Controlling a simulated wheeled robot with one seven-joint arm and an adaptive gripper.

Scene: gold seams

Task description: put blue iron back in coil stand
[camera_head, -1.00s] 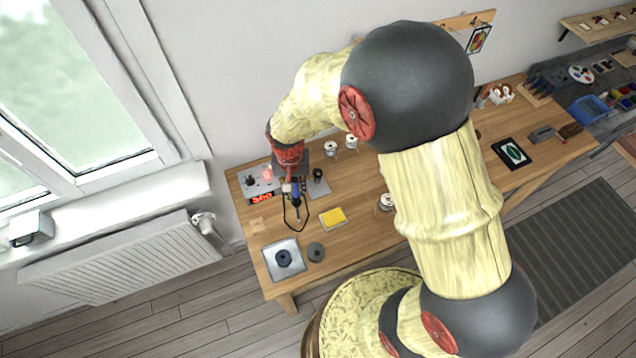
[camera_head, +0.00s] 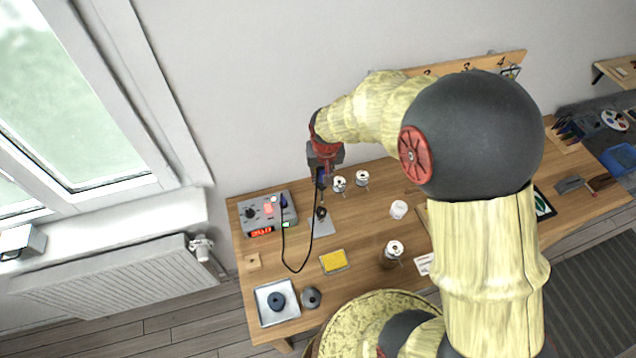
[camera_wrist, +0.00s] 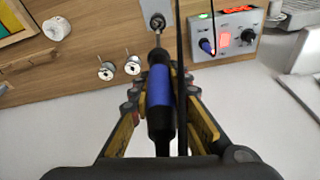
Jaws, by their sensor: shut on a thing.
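My gripper (camera_wrist: 161,92) is shut on the blue iron (camera_wrist: 160,108), a blue-and-black handle with a thin metal tip. In the wrist view the tip points up the picture, toward the coil stand (camera_wrist: 155,8); whether it touches the coil I cannot tell. In the head view my gripper (camera_head: 322,172) holds the iron (camera_head: 320,184) near upright, above the back of the bench. The coil stand (camera_head: 323,226) is a grey plate with a dark coil, just below the iron in that picture. The iron's cord hangs down from it.
The grey control station (camera_head: 267,213) with a red display stands left of the stand. A yellow sponge (camera_head: 334,261) lies in front. Solder spools (camera_head: 340,184) stand behind and to the right. The cord loops over the bench between station and sponge.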

